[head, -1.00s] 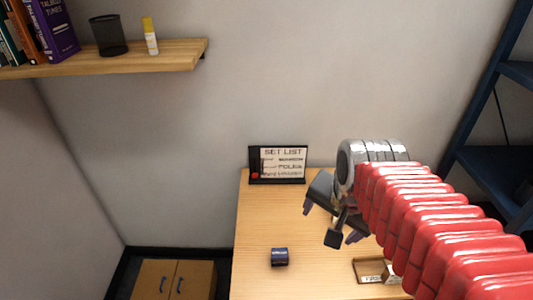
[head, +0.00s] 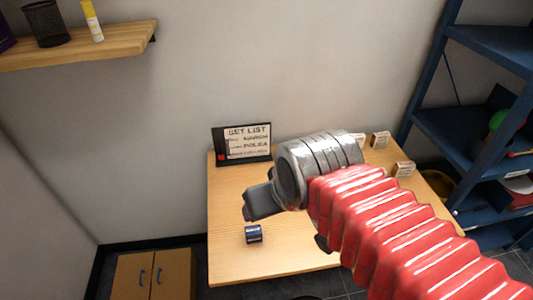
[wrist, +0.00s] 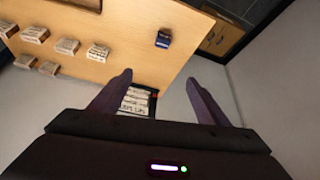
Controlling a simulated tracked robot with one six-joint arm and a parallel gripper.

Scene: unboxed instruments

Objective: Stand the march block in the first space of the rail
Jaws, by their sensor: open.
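Several pale wooden blocks with printed labels, such as this block (head: 403,169), stand at the table's right side; they also show at left in the wrist view (wrist: 98,53). Their labels are too small to read, so I cannot tell which is the march block. I cannot make out the rail; my arm covers part of the table. A set list board (head: 247,143) stands at the table's back left, with march and polka lines. My gripper (wrist: 158,78) is open and empty above the table, its fingers either side of the board in the wrist view.
A small dark blue box (head: 253,234) sits on the table (head: 290,262) at front left, with bare wood around it. A blue shelf unit (head: 470,130) stands at right. A wall shelf (head: 80,50) hangs at upper left, and a low cabinet (head: 155,275) stands below.

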